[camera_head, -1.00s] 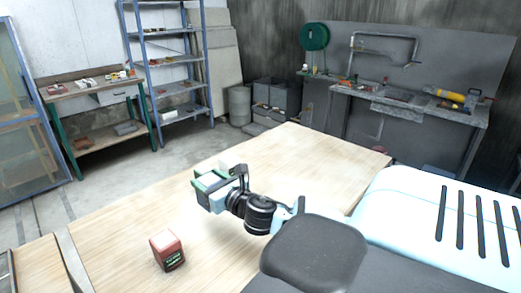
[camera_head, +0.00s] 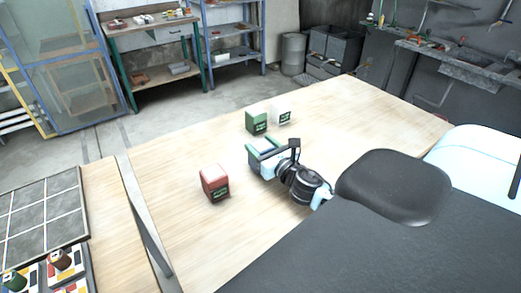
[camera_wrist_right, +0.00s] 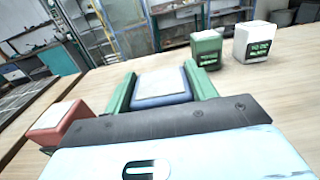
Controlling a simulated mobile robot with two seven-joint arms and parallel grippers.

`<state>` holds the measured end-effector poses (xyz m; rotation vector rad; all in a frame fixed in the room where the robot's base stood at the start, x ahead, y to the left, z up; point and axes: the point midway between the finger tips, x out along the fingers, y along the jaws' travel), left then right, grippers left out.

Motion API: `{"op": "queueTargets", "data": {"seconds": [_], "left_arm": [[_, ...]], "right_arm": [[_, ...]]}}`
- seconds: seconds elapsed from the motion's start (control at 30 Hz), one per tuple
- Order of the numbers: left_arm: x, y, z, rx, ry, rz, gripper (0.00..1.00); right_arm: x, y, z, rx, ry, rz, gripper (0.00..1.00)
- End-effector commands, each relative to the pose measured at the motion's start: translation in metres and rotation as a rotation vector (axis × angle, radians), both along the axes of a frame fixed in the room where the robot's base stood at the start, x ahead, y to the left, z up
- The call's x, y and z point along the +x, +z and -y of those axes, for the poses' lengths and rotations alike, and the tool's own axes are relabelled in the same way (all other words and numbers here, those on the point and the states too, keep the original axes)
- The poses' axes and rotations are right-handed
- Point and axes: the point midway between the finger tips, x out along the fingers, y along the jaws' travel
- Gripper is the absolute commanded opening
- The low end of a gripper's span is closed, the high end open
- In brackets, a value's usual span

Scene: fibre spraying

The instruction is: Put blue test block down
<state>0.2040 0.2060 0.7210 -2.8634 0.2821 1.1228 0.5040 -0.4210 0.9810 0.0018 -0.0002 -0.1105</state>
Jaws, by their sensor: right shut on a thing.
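My right gripper (camera_head: 263,149) is low over the wooden table, shut on the blue test block (camera_wrist_right: 160,86), which has a pale top. In the right wrist view the block sits between the two green fingers (camera_wrist_right: 162,90). Its underside is hidden, so I cannot tell whether it touches the table. A red block (camera_head: 214,184) stands left of the gripper. A green block (camera_head: 257,122) and a white block (camera_head: 282,115) stand side by side behind it, apart from it. My left gripper is not in view.
The wooden table (camera_head: 175,150) is clear around the blocks. A workbench (camera_head: 150,25) and blue shelves (camera_head: 233,30) stand at the back.

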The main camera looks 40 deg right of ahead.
Motion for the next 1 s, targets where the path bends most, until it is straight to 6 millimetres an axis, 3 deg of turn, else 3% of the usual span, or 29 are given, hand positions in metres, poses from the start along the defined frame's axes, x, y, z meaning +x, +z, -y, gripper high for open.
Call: {"op": "queueTargets", "data": {"seconds": [0.13,0.57,0.6,0.77,1.0], "left_arm": [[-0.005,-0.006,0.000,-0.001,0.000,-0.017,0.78],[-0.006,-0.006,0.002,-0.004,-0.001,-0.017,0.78],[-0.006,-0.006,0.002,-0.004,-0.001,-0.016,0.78],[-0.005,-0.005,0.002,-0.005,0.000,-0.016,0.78],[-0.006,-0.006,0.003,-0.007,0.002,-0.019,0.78]], "right_arm": [[0.000,-0.015,0.000,0.000,-0.001,0.000,0.16],[0.000,-0.018,0.000,-0.002,0.001,0.002,0.16],[0.000,-0.019,0.000,-0.001,0.000,-0.001,0.59],[0.000,-0.018,0.000,-0.001,0.000,0.000,0.78],[0.000,-0.018,0.000,-0.001,0.000,0.000,0.78]]}}
